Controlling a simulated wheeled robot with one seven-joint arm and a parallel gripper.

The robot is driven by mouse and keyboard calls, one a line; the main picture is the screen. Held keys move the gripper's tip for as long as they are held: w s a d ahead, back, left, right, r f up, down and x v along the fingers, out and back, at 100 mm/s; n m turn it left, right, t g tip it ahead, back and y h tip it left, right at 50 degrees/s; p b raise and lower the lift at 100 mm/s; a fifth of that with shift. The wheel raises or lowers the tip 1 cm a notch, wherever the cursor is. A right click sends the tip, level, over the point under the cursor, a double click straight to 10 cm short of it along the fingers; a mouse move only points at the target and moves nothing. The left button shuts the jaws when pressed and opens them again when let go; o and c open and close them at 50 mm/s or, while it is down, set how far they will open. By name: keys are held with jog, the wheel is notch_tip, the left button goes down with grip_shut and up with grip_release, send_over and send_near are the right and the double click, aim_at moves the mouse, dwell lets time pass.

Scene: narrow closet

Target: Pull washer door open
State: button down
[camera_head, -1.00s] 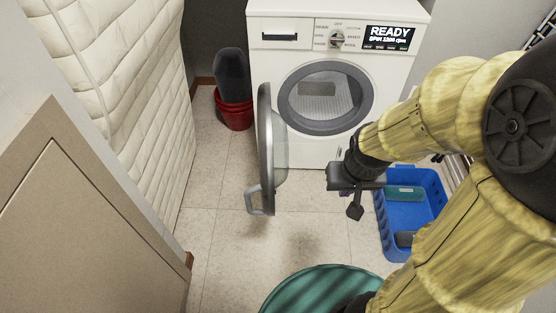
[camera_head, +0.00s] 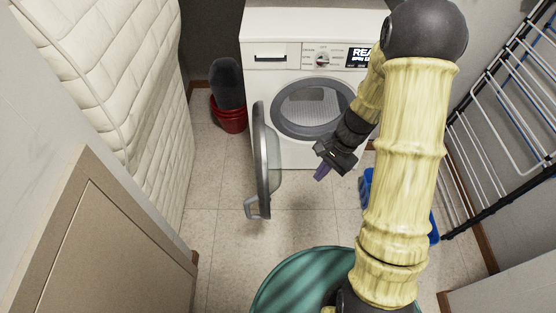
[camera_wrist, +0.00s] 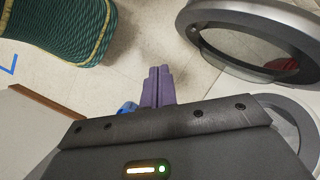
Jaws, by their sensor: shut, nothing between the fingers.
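The white washer (camera_head: 262,83) stands at the back with its round opening (camera_head: 312,107) uncovered. Its round door (camera_head: 264,160) is swung wide open on the left side and sticks out toward me, with a grey handle (camera_head: 256,208) at its near edge. My gripper (camera_head: 321,173) is to the right of the door, in front of the opening, apart from both. In the wrist view its purple fingers (camera_wrist: 157,84) are together with nothing between them. The door (camera_wrist: 262,40) shows at the upper right of the wrist view, clear of the fingers.
A blue basket (camera_head: 367,188) is partly hidden behind my arm. A red bucket (camera_head: 230,118) stands left of the washer. A drying rack (camera_head: 500,120) lines the right wall, a quilted pad (camera_head: 130,90) the left. A green striped round item (camera_head: 300,285) is in front.

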aim_at(261, 160)
jog(key=w+a+f+m+t+y+p, duration=0.1)
jog(key=w+m+y+p, duration=0.3)
jog(key=w+m+p, duration=0.2)
jog(key=m+p, duration=0.2)
jog(key=p, duration=0.2)
jog(key=shift+f+y, duration=0.3)
jog(key=shift+f, duration=0.05)
jog(key=a+r+x, duration=0.2)
jog(key=x, duration=1)
jog(key=shift+s+a+f+p, duration=0.15)
jog(key=shift+a+f+p, duration=0.1)
jog(key=shift+p, duration=0.15)
jog(key=shift+a, duration=0.1)
